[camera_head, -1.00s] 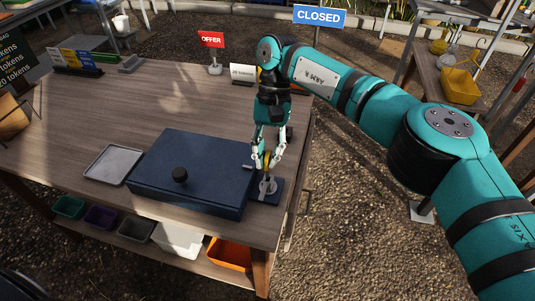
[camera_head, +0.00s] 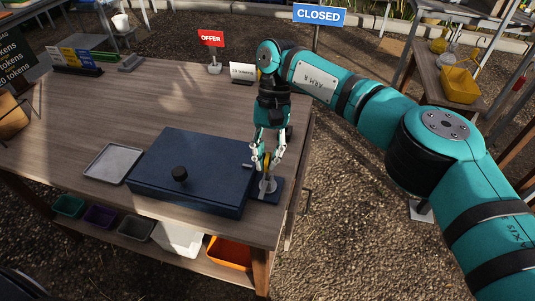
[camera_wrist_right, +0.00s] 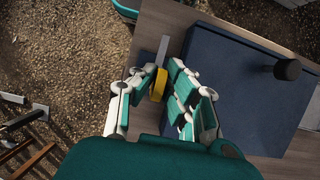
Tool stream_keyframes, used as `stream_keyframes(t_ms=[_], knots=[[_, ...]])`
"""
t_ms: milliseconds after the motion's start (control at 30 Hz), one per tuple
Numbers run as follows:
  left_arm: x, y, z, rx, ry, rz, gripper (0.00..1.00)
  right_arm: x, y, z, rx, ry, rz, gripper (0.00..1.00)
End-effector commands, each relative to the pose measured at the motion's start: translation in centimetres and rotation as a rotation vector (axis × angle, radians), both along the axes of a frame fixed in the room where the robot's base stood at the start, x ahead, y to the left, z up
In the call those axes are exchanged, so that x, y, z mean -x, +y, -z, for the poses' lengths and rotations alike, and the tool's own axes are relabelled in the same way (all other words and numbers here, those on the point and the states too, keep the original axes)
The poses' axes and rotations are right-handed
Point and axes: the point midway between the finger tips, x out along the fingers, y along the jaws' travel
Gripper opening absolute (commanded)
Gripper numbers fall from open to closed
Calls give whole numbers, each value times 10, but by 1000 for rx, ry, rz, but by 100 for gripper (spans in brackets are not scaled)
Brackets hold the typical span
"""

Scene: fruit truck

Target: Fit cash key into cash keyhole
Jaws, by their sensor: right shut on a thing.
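A dark blue cash box (camera_head: 195,160) with a round black knob (camera_head: 180,174) lies on the wooden table; it also shows in the wrist view (camera_wrist_right: 240,85). A low dark blue plate with a grey metal piece (camera_head: 267,186) sits at its right side. My right gripper (camera_head: 266,166) points down just above that piece. It is shut on the yellow-headed cash key (camera_wrist_right: 158,85), whose yellow part shows between the fingers. I cannot tell whether the key touches the metal piece. The keyhole cannot be made out clearly. My left gripper is not in view.
A grey tray (camera_head: 113,163) lies left of the box. A red OFFER sign (camera_head: 211,38) and a white card (camera_head: 242,72) stand at the table's back. Coloured bins, one orange (camera_head: 230,253), sit below the front edge. The table's middle is clear.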

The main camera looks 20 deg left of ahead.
Motion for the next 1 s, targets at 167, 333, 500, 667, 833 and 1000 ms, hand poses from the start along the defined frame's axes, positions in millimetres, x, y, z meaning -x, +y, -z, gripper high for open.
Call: stream_keyframes(t_ms=[167, 333, 500, 667, 833, 1000], knots=[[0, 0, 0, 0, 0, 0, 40, 0, 0, 5, 0, 0, 0, 0], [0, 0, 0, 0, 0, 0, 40, 0, 0, 9, -1, 1, 0, 0], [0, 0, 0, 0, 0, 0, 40, 0, 0, 14, -1, 1, 1, 0], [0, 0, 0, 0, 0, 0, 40, 0, 0, 17, 0, 1, 1, 0], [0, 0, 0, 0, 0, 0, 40, 0, 0, 22, 0, 0, 1, 0], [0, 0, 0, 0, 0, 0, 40, 0, 0, 23, 0, 0, 1, 22]])
